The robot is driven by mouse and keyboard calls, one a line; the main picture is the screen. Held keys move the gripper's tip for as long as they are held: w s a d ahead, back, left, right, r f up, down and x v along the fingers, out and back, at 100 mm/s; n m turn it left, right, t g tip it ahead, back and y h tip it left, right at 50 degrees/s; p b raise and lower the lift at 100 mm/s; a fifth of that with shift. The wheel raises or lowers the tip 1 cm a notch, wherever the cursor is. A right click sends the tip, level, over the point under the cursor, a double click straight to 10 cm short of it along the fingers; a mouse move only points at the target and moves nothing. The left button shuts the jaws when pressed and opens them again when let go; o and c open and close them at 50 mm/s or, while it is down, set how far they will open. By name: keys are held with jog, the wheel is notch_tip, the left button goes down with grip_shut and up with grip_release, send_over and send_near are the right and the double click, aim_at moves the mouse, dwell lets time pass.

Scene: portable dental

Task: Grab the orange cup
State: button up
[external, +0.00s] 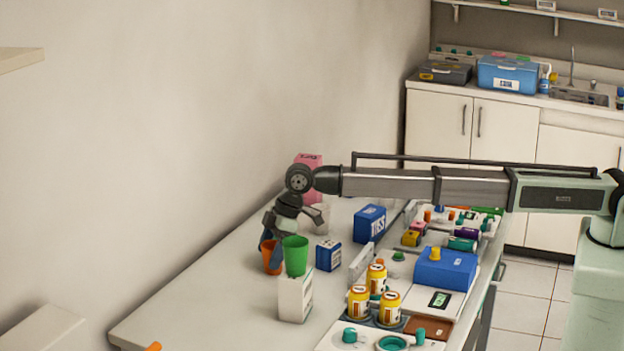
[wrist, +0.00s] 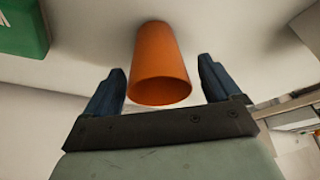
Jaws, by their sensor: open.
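The orange cup (external: 271,257) stands on the table near its wall side, partly hidden behind my gripper and a green cup in the external view. In the wrist view the orange cup (wrist: 160,65) lies between the two blue fingers, its open rim facing the camera. My gripper (external: 272,246) is open at the cup, also seen in the wrist view (wrist: 163,85). A gap shows on both sides of the cup in the wrist view, so the fingers look apart from it there.
A green cup (external: 295,255) is right by my gripper, above a white box (external: 295,298). A small blue box (external: 328,255) and a larger blue box (external: 370,223) stand to the right. Yellow bottles (external: 376,279) are farther right. The table's left front (external: 190,320) is mostly clear.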

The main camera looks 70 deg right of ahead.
jog(key=shift+w+a+f, duration=0.1)
jog(key=shift+a+f, duration=0.05)
jog(key=shift+f, duration=0.25)
jog(key=shift+c, duration=0.4)
jog(key=c, duration=1)
